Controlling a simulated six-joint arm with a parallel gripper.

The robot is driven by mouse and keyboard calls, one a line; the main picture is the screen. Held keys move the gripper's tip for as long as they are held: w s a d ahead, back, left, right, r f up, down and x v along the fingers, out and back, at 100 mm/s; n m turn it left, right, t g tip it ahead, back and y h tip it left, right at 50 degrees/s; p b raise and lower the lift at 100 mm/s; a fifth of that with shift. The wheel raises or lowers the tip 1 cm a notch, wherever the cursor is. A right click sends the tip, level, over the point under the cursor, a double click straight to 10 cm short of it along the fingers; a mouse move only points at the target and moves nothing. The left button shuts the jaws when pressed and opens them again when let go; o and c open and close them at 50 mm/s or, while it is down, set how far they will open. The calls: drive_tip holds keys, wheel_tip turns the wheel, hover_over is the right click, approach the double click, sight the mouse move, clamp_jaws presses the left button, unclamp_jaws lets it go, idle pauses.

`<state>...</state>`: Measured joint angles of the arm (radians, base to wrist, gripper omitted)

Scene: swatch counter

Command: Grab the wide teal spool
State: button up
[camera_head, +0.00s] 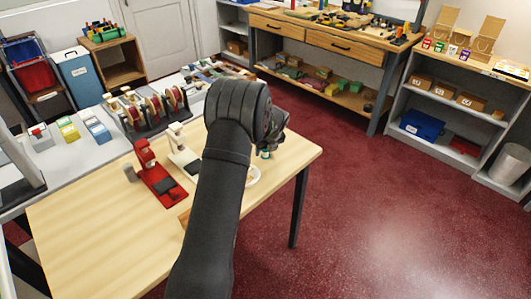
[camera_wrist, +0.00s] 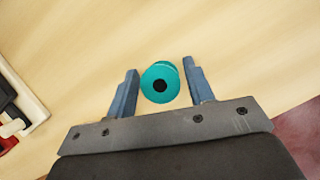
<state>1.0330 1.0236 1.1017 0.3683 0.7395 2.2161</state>
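The teal spool (camera_wrist: 153,91) stands on the wooden table, seen end-on with a dark hole in its middle. In the wrist view it lies between the two blue-grey fingers of my gripper (camera_wrist: 158,88). The fingers are apart, with a narrow gap on each side of the spool, a little wider at the right. In the head view my dark arm covers most of the gripper; a small bit of teal (camera_head: 265,154) shows just beyond the arm. Whether the fingers are level with the spool is hard to tell.
A red device (camera_head: 160,180) and a cream one (camera_head: 183,154) stand left of my arm, beside a grey cylinder (camera_head: 130,173). The table's (camera_head: 90,235) left front is clear.

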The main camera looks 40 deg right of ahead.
drive_tip(key=c, duration=0.7)
drive_tip(key=shift+o, duration=0.2)
